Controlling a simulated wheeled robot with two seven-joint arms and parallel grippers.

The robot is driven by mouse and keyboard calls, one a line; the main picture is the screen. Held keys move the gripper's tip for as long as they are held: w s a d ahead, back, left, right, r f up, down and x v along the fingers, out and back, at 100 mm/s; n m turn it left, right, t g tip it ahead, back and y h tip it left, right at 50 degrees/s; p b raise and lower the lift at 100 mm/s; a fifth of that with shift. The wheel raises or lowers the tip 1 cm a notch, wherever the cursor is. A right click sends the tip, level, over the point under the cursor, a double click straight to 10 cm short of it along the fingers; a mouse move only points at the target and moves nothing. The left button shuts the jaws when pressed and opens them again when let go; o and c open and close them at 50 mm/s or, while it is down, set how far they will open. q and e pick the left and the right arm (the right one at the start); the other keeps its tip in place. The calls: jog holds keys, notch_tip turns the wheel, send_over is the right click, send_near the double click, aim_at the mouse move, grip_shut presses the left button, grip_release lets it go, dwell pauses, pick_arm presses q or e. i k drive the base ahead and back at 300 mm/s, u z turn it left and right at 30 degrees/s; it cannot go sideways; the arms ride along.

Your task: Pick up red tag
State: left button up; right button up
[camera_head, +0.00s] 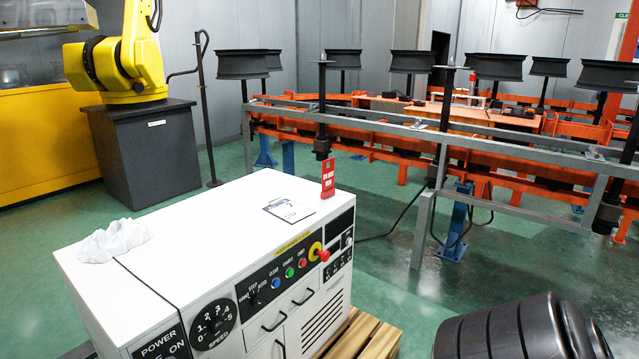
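The red tag (328,178) with white lettering stands upright at the far right corner of the white control cabinet's top (215,225). Its lettering is too small to read fully. Its lower edge meets the cabinet top near the front panel edge.
A clipboard with paper (289,209) lies left of the tag. A crumpled white cloth (115,240) lies at the cabinet's left end. A grey rail (400,130) and orange conveyor with black wheel spindles stand behind. A black ribbed object (520,330) is at bottom right.

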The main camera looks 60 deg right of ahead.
aim_at(329, 174)
jog(key=z, duration=3.05)
jog(key=i, duration=1)
jog(key=z, duration=0.6)
jog(key=i, duration=1.05)
jog(key=u, duration=0.7)
